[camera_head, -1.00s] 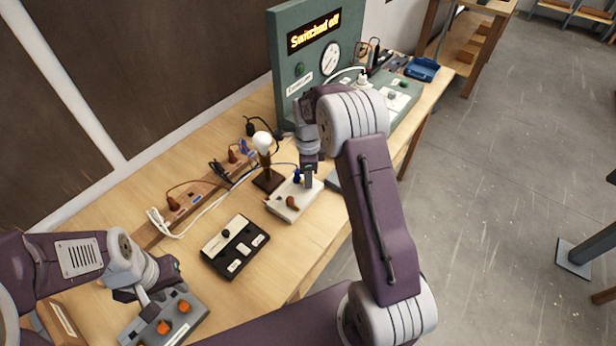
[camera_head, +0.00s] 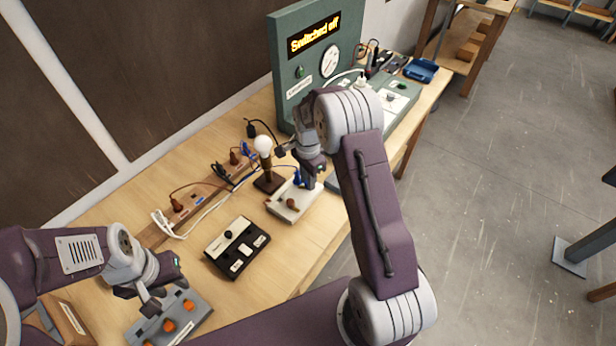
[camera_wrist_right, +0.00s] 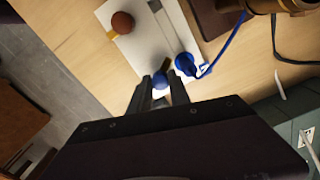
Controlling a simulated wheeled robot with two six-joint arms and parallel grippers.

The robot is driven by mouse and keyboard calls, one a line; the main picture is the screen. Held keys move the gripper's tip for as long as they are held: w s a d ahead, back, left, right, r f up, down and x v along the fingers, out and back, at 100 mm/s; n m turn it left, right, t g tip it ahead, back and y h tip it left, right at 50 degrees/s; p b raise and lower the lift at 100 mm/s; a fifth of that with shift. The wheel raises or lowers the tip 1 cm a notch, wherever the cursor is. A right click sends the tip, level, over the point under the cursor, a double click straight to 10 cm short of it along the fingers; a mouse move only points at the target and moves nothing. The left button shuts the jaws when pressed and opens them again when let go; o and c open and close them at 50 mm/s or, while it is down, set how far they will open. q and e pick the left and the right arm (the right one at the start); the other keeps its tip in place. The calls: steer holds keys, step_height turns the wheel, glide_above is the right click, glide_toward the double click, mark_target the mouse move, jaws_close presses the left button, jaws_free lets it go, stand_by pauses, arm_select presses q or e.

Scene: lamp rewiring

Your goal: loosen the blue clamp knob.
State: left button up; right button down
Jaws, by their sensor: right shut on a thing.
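The blue clamp knob (camera_wrist_right: 160,80) shows in the right wrist view, on a pale clamp block (camera_wrist_right: 137,45). My right gripper (camera_wrist_right: 161,84) is shut on this knob, with one finger on each side of it. In the head view my right gripper (camera_head: 311,183) is over the block (camera_head: 284,212), and the knob is hidden there. A blue plug-like piece with a blue wire (camera_wrist_right: 186,64) sits beside the knob. A brown-red knob (camera_wrist_right: 122,22) is on the same block. My left gripper (camera_head: 160,297) is at a grey block with orange knobs (camera_head: 195,318); its finger gap is unclear.
A bulb on a stand (camera_head: 264,147) is close left of my right gripper. A black switch box (camera_head: 236,249) lies nearer on the table (camera_head: 290,255). A green panel (camera_head: 283,62) reading "Switched off" stands behind. Wires run along a wooden strip (camera_head: 185,209).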

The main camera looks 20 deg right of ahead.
steer(key=n+p, duration=0.1)
steer(key=n, duration=0.2)
steer(key=shift+r+n, duration=0.1)
steer(key=shift+n, duration=0.3)
steer(key=n+p, duration=0.1)
steer(key=n, duration=0.2)
steer(key=shift+n, duration=0.3)
steer(key=n, duration=0.3)
steer(key=shift+n, duration=0.3)
steer(key=n+p, duration=0.1)
steer(key=n, duration=0.2)
steer(key=shift+d+n, duration=0.1)
steer(key=shift+n, duration=0.2)
steer(key=n, duration=0.3)
steer(key=shift+n, duration=0.3)
steer(key=n, duration=0.3)
steer(key=shift+n+p, duration=0.3)
steer(key=shift+n, duration=0.1)
steer(key=n, duration=0.3)
steer(key=shift+d+n, duration=0.1)
steer(key=shift+n, duration=1.9)
steer(key=shift+w, duration=0.1)
